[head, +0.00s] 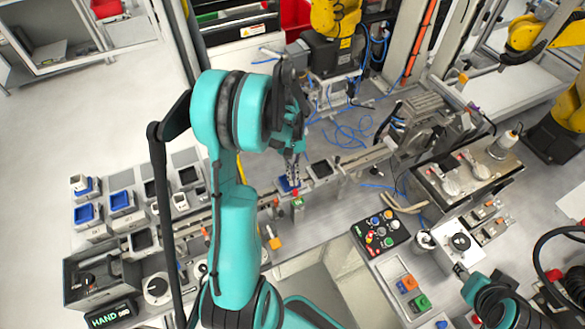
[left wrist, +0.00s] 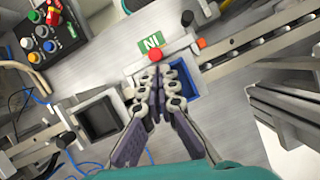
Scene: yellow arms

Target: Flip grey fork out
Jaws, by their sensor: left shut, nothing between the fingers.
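My left gripper (head: 293,180) is over the conveyor rail in the head view. In the left wrist view its two fingers (left wrist: 158,70) are shut with nothing between them. The tips are close beside a red knob (left wrist: 155,54), which also shows in the head view (head: 297,200). A thin grey bracket (left wrist: 184,46) lies by the knob. I cannot tell whether it is the grey fork, as the fingers hide part of this spot. My right arm (head: 478,290) shows at the lower right, but its fingers are not clear.
A blue-lined tray (left wrist: 211,81) is partly behind the fingers, and a grey tray (left wrist: 97,117) sits further left on the rail. A button box (left wrist: 46,36) is at the upper left. A green label (left wrist: 151,42) is on the bench past the knob.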

